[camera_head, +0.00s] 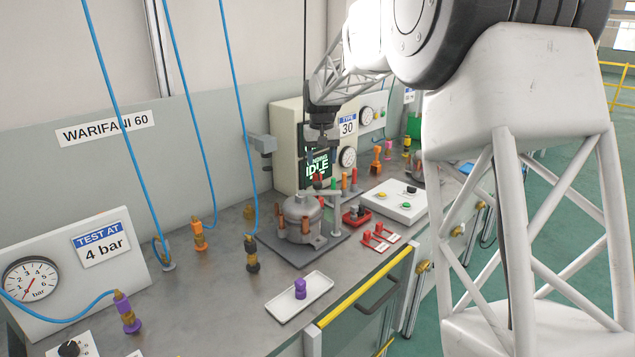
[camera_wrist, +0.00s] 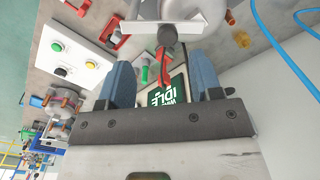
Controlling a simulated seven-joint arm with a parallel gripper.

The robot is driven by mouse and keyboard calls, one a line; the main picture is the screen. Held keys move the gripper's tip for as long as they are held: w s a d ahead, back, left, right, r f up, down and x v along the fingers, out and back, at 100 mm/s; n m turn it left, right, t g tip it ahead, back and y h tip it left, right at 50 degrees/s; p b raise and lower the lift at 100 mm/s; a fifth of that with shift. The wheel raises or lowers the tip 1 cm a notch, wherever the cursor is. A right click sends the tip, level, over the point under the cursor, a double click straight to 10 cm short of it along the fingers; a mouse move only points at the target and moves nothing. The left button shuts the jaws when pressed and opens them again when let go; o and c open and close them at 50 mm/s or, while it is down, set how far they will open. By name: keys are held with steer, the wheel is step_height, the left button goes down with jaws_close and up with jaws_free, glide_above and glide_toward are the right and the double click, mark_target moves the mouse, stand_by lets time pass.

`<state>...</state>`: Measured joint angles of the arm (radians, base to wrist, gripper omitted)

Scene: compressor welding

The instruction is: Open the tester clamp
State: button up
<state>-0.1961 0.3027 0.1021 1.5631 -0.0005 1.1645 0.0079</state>
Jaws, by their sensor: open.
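A grey metal compressor (camera_head: 303,219) stands upright on a dark plate on the bench. A grey post with a side arm (camera_head: 336,205) stands at its right, seemingly the tester clamp. In the wrist view, a red handle (camera_wrist: 164,69) hangs below a dark round knob (camera_wrist: 166,37) by a pale metal bar. My gripper (camera_head: 321,146) is above and behind the compressor, in front of the tester screen. In the wrist view, my gripper (camera_wrist: 161,75) is open, with its blue fingers spread either side of the red handle. Contact with the handle cannot be told.
The tester box with an "IDLE" screen (camera_head: 317,167) stands behind. A white button box (camera_head: 394,201) and red fixtures (camera_head: 380,237) lie right of the compressor. A white tray (camera_head: 281,305) holds a purple cap (camera_head: 300,288). Blue hoses (camera_head: 187,95) hang at left.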

mark_target(317, 183)
steer(key=shift+w+a+f, duration=0.3)
steer(key=shift+w, duration=0.25)
steer(key=shift+w+a+f, duration=0.25)
steer(key=shift+w+a, duration=0.05)
steer(key=shift+w, duration=0.2)
steer(key=shift+f, duration=3.9)
steer(key=shift+c, duration=0.2)
jaws_close()
